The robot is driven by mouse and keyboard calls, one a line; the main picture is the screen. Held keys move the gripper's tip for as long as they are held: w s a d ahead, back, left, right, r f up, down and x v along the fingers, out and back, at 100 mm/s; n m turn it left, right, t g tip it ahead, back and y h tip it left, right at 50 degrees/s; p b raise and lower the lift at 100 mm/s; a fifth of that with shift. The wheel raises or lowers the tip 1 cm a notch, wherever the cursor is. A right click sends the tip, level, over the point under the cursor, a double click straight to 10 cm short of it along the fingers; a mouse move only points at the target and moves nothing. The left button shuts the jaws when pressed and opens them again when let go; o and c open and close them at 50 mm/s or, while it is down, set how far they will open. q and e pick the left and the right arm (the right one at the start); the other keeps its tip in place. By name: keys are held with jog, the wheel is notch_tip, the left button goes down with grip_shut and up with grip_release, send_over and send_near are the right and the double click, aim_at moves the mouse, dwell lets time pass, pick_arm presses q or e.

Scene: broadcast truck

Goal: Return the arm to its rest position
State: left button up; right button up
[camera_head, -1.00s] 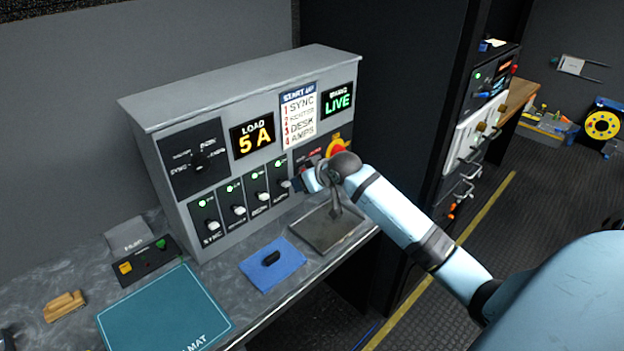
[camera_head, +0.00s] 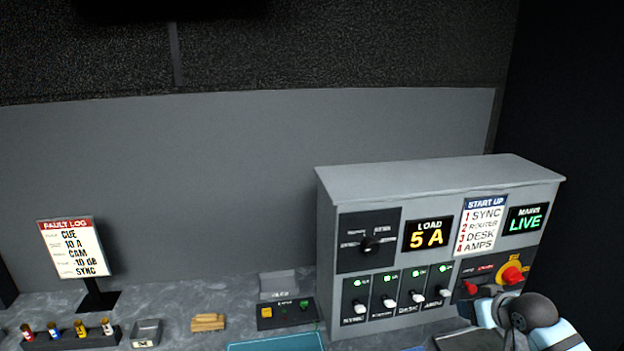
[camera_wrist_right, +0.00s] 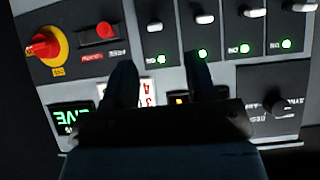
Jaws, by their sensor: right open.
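My right arm (camera_head: 530,318) comes in at the bottom right of the head view, in front of the right end of the grey control panel (camera_head: 440,172). Its gripper tips are largely cut off by the frame's lower edge there. In the right wrist view my right gripper (camera_wrist_right: 160,75) is open, its two dark fingers apart with nothing between them. The fingers point toward the panel face. The panel's switches (camera_wrist_right: 203,18) and the red knob on a yellow base (camera_wrist_right: 45,47) show beyond them. My left gripper is not in view.
The panel shows LOAD 5 A (camera_head: 428,234) and LIVE (camera_head: 526,218), with green lamps lit over its switches. A fault log sign (camera_head: 74,248), a small control box (camera_head: 286,312) and a wooden block (camera_head: 208,322) stand on the grey counter (camera_head: 170,302).

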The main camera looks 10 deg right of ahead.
jog(key=s+a+f+n+y, duration=0.1)
jog(key=s+a+f, duration=1.2)
jog(key=f, duration=0.3)
jog(key=s+a+f, duration=0.2)
jog(key=s+a, duration=0.3)
jog(key=s, duration=0.2)
jog(key=s+a+f+n+y, duration=0.1)
jog(key=s+a+f, duration=0.1)
jog(key=s+a, duration=0.3)
jog(key=shift+s+a+f+t, duration=0.2)
jog(key=shift+s+f+t, duration=0.2)
jog(key=shift+s, duration=0.75)
